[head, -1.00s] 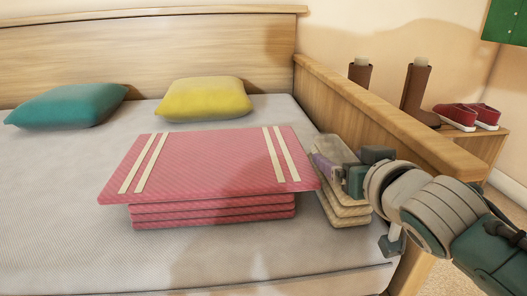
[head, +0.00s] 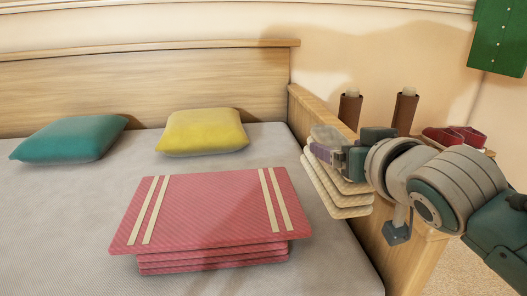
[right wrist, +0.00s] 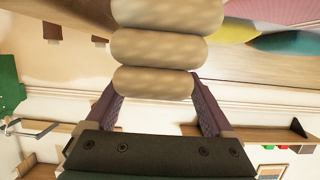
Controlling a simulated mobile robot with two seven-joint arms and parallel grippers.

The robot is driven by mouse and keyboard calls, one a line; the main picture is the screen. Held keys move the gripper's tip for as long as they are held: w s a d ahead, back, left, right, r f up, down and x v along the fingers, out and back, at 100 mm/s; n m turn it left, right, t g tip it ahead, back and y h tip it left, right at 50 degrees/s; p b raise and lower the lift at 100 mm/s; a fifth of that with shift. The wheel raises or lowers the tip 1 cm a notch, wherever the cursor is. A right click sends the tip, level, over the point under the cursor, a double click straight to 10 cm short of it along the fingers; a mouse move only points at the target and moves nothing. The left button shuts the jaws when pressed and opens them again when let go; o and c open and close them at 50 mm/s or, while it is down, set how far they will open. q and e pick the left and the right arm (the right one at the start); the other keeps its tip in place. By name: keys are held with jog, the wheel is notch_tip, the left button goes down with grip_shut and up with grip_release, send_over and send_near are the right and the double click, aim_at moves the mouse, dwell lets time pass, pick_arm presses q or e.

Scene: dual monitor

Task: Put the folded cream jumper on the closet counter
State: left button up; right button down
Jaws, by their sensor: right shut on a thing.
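The folded cream jumper (head: 338,192) is a stack of thick pale folds in the head view, at the right side of the bed. My right gripper (head: 327,146) is shut on its upper part and holds it up near the wooden bed side. In the right wrist view the jumper (right wrist: 160,49) shows as fat rounded folds, with the purple fingers of the gripper (right wrist: 152,84) on either side. I cannot make out the closet counter for sure. My left gripper is not in view.
A folded red blanket (head: 210,210) with cream stripes lies on the bed (head: 60,230), left of the jumper. A yellow pillow (head: 202,132) and a teal pillow (head: 68,139) lie behind it. Brown boots (head: 404,110) and red shoes (head: 455,136) stand beyond the wooden bed side (head: 320,118).

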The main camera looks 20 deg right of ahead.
notch_tip(320, 180, up, 8)
jog(key=p, duration=0.3)
notch_tip(320, 180, up, 13)
jog(key=s+d+n+y+p, duration=0.1)
jog(key=s+n+y+p, duration=0.1)
jog(key=p, duration=1)
jog(key=s+a+r+n+g+y+p, duration=0.2)
jog(key=s+a+r+n+y+p, duration=0.25)
jog(key=r+p, duration=0.75)
jog(key=s+a+r+n+g+y+p, duration=0.25)
jog(key=s+a+r+y+p, duration=0.4)
jog(key=r, duration=0.95)
jog(key=s+a+r+n+g+y+p, duration=0.15)
jog(key=s+r+n+p, duration=0.3)
jog(key=r+p, duration=0.8)
pick_arm(q)
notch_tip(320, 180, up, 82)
jog(key=p, duration=3.5)
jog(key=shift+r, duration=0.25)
pick_arm(e)
notch_tip(320, 180, up, 33)
jog(key=shift+w+r+y, duration=0.2)
jog(key=shift+w+y, duration=0.15)
jog(key=shift+w, duration=0.1)
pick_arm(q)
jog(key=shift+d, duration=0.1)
pick_arm(e)
jog(key=shift+d, duration=0.1)
